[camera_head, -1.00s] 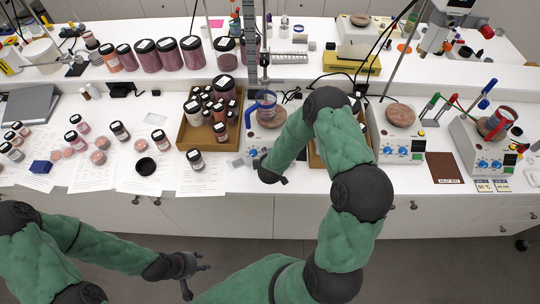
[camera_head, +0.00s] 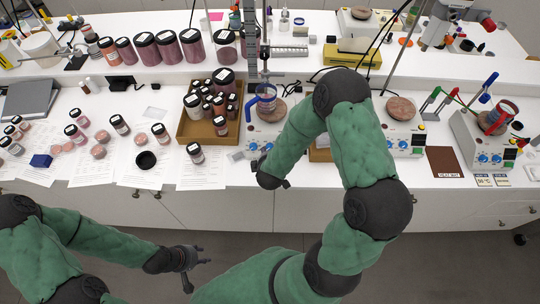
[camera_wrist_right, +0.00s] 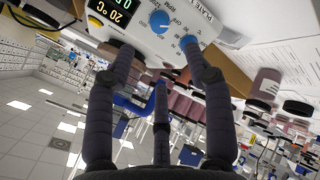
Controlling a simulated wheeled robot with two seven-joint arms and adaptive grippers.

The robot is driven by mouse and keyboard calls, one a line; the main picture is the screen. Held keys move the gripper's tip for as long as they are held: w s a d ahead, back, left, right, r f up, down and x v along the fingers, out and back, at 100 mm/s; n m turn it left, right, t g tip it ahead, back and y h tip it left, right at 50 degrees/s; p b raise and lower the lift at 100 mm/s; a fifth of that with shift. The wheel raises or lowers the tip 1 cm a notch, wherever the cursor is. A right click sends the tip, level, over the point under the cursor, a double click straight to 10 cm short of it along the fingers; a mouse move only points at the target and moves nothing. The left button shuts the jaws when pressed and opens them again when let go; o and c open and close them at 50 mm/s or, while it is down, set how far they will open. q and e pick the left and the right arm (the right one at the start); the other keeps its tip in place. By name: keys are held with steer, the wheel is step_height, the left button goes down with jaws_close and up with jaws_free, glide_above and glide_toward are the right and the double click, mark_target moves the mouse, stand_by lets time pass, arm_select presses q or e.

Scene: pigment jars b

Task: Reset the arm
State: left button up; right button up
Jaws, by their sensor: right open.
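My left gripper (camera_head: 198,268) hangs over the floor in front of the counter in the head view. Its fingers are spread, with nothing between them. My right gripper (camera_head: 270,184) is at the counter's front edge, below the stirrer with the blue-handled vessel (camera_head: 265,98). In the right wrist view its fingers (camera_wrist_right: 160,75) are spread apart and empty. A white hotplate (camera_wrist_right: 165,25) with blue dials and a 20 °C display lies just beyond them. My right forearm hides part of the counter's middle.
A wooden tray (camera_head: 183,137) of pigment jars stands left of my right gripper. Loose jars and papers (camera_head: 95,170) lie further left. Hotplates (camera_head: 408,142) and a brown mat (camera_head: 443,162) stand to the right. The floor (camera_head: 440,265) in front is clear.

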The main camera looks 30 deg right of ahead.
stand_by(0.3)
steer(key=s+a+f+m+g+y, duration=0.45)
steer(key=s+a+f+m, duration=0.2)
steer(key=s+a, duration=0.3)
steer(key=s+a+f+m+g+y, duration=0.45)
steer(key=s+a+f, duration=0.3)
steer(key=s, duration=0.25)
step_height(320, 180, down, 20)
steer(key=w+a+n+t+b, duration=0.1)
steer(key=w+b, duration=0.1)
steer(key=b, duration=2)
steer(key=shift+w+a+f+t, duration=0.25)
steer(key=shift+w+t, duration=0.05)
steer(key=shift+w, duration=0.05)
